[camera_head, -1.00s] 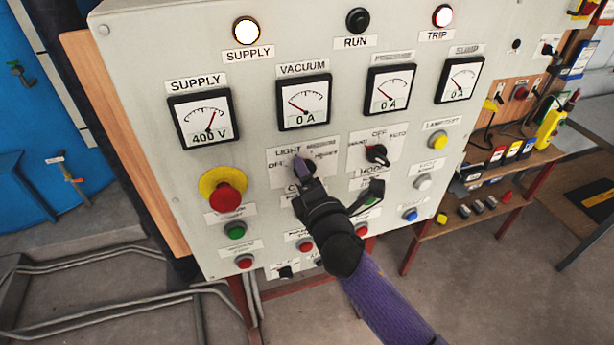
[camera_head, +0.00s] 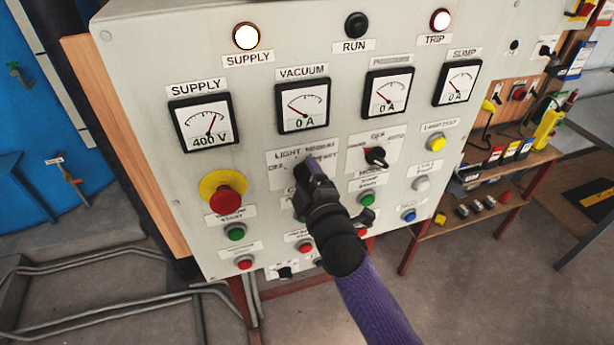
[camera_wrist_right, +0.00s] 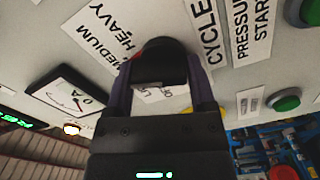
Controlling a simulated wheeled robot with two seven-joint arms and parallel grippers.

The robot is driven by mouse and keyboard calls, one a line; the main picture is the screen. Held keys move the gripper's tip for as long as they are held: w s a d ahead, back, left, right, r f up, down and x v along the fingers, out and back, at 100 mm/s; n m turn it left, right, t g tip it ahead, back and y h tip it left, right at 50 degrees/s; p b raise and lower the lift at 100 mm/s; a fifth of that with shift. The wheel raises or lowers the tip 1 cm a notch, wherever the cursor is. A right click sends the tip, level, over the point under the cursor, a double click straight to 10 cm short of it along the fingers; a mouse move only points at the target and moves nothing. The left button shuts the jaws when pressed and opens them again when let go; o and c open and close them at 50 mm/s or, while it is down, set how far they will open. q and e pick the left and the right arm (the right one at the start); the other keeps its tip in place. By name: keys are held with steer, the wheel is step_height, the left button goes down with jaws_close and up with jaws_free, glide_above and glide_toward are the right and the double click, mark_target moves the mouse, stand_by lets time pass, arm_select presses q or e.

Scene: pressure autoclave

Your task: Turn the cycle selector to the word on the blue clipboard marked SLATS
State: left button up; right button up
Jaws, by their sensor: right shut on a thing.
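The cycle selector is a black knob on the panel, under a plate (camera_head: 279,170) reading OFF, LIGHT, MEDIUM and HEAVY. My right gripper (camera_head: 313,170) covers the knob in the head view. In the right wrist view, the gripper's two fingers stand either side of the black selector knob (camera_wrist_right: 160,64), shut on it. MEDIUM, HEAVY and CYCLE can be read around it there. Which word the knob points to is hidden by my gripper. A blue-edged clipboard (camera_head: 581,57) hangs at the upper right; its writing is too small to read. My left gripper is out of view.
Right of the selector is a mode knob (camera_head: 375,156). A red emergency stop (camera_head: 226,199) is to the left, with green and red buttons below. Meters and lamps are above. A wooden shelf (camera_head: 500,185) with several tools stands right of the panel.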

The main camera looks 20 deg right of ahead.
steer(key=shift+r+m, duration=0.2)
steer(key=shift+m, duration=0.1)
steer(key=o, duration=1.2)
steer(key=shift+f, duration=0.1)
steer(key=s, duration=1)
steer(key=shift+d+b, duration=0.2)
steer(key=shift+b, duration=0.15)
steer(key=shift+f, duration=0.1)
